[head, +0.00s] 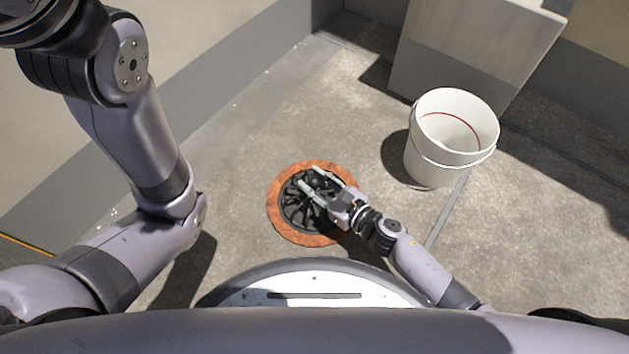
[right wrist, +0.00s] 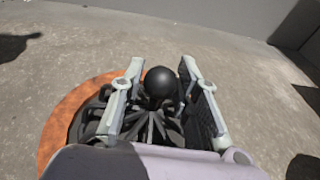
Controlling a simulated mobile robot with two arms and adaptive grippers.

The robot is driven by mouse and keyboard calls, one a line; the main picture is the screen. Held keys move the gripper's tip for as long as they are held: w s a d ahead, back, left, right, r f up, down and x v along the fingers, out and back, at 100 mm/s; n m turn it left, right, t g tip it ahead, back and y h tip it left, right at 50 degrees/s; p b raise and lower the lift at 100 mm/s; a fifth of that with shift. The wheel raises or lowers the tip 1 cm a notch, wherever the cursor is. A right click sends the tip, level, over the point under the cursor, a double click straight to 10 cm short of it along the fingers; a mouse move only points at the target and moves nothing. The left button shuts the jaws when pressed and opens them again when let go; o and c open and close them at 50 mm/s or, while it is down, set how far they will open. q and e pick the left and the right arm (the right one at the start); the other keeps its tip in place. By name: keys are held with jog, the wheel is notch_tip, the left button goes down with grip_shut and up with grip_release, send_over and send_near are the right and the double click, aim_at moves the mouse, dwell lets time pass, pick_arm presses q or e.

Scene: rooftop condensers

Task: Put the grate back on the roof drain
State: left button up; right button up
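The roof drain shows as a round orange-brown ring (head: 278,222) set in the concrete roof, and the ring also shows in the right wrist view (right wrist: 62,123). The black ribbed grate (head: 296,214) lies within the ring; I cannot tell whether it is fully seated. A round black knob (right wrist: 160,82) stands up at the grate's middle. My right gripper (head: 312,178) is over the grate with its fingers apart, one on each side of the knob. In the right wrist view, narrow gaps show between knob and fingers (right wrist: 160,90). My left gripper is out of view.
A white bucket (head: 432,166) stands right of the drain, apart from it. A grey box-shaped unit (head: 450,75) stands behind the bucket. A low grey wall (head: 225,75) runs along the left and back. The concrete left of the drain is clear.

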jog(key=shift+o, duration=1.3)
jog(key=shift+r, duration=0.1)
